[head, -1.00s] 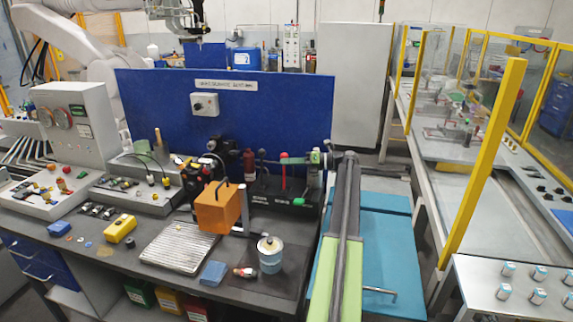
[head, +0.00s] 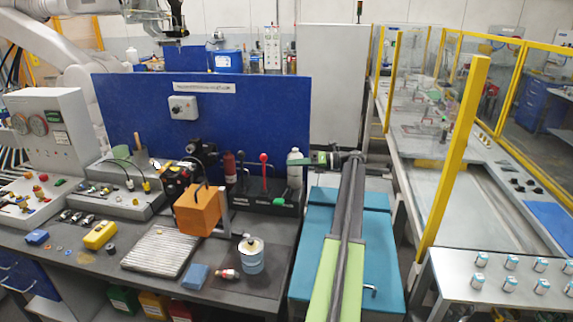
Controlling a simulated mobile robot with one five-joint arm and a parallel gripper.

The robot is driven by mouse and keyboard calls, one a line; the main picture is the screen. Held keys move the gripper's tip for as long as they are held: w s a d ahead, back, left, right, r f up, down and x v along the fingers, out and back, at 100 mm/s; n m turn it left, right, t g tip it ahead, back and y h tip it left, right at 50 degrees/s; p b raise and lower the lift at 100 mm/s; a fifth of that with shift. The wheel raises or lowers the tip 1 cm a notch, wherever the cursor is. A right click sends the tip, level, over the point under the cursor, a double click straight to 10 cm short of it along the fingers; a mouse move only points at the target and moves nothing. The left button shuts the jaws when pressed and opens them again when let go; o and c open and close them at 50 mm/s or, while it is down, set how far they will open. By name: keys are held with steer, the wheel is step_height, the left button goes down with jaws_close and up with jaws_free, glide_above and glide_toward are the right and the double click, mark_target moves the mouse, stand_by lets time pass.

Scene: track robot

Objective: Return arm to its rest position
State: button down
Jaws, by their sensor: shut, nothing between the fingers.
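My arm runs up from the bottom of the head view, light green low down and dark grey above. It bends at a joint near the upper middle. My gripper (head: 304,160) is small in the view, at the end of a short green and black section pointing left from that joint. It looks shut, and I see nothing held in it. It appears in front of or beside a white bottle (head: 294,173) at the right end of the bench; whether they touch I cannot tell.
The dark bench (head: 130,285) at left carries an orange box (head: 197,211), a ribbed metal plate (head: 158,250), a blue-white can (head: 251,257) and a red lever (head: 264,172). A teal cabinet (head: 380,250) lies below my arm. A yellow post (head: 455,155) stands to the right.

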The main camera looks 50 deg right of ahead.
steer(key=shift+w+a, duration=0.2)
